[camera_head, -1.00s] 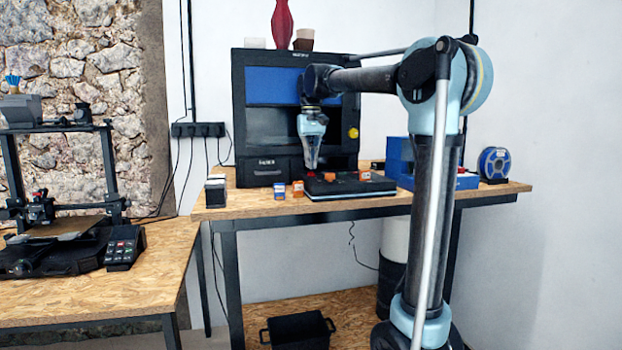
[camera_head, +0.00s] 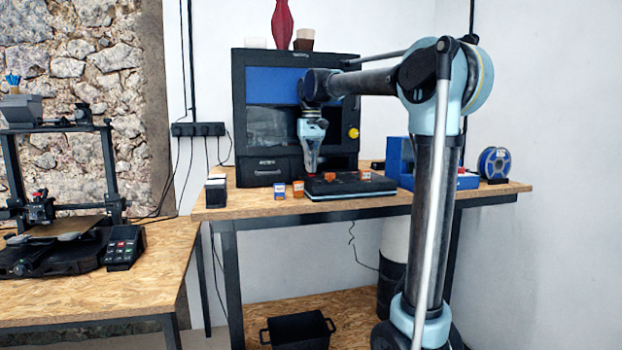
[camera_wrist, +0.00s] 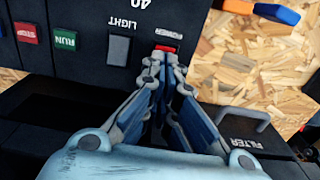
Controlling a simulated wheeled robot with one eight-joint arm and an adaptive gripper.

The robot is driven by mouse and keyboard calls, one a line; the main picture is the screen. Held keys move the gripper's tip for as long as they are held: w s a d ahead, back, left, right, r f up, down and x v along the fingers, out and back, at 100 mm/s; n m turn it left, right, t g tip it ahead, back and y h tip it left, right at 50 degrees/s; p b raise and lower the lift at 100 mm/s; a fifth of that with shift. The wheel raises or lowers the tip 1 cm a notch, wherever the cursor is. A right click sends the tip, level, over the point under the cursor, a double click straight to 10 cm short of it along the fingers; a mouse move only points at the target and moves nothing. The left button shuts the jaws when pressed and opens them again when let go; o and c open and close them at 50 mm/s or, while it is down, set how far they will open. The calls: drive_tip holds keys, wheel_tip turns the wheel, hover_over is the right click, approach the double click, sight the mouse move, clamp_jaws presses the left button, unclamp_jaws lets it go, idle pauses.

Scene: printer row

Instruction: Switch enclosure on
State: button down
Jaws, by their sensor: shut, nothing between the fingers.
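The enclosure (camera_head: 250,60) is a black box with a blue upper front and a dark window, on the wooden bench. A black control panel (camera_head: 350,187) lies low at its front. In the wrist view the panel (camera_wrist: 85,15) appears upside down, with a red POWER switch (camera_wrist: 167,47), a grey LIGHT switch (camera_wrist: 119,50), a green RUN button (camera_wrist: 65,39) and a red STOP button (camera_wrist: 26,32). My gripper (camera_head: 311,171) is shut and empty, pointing down over the panel's left end. Its fingertips (camera_wrist: 164,60) are at the POWER switch and partly cover it; I cannot tell whether they touch.
A handle marked FILTER (camera_wrist: 240,118) is close beside the fingers. A blue device (camera_head: 399,160) and a blue spool (camera_head: 494,164) are on the right. Another printer (camera_head: 60,215) stands on the left bench.

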drive_tip(key=shift+f, duration=0.3)
drive_tip(key=shift+r, duration=3.5)
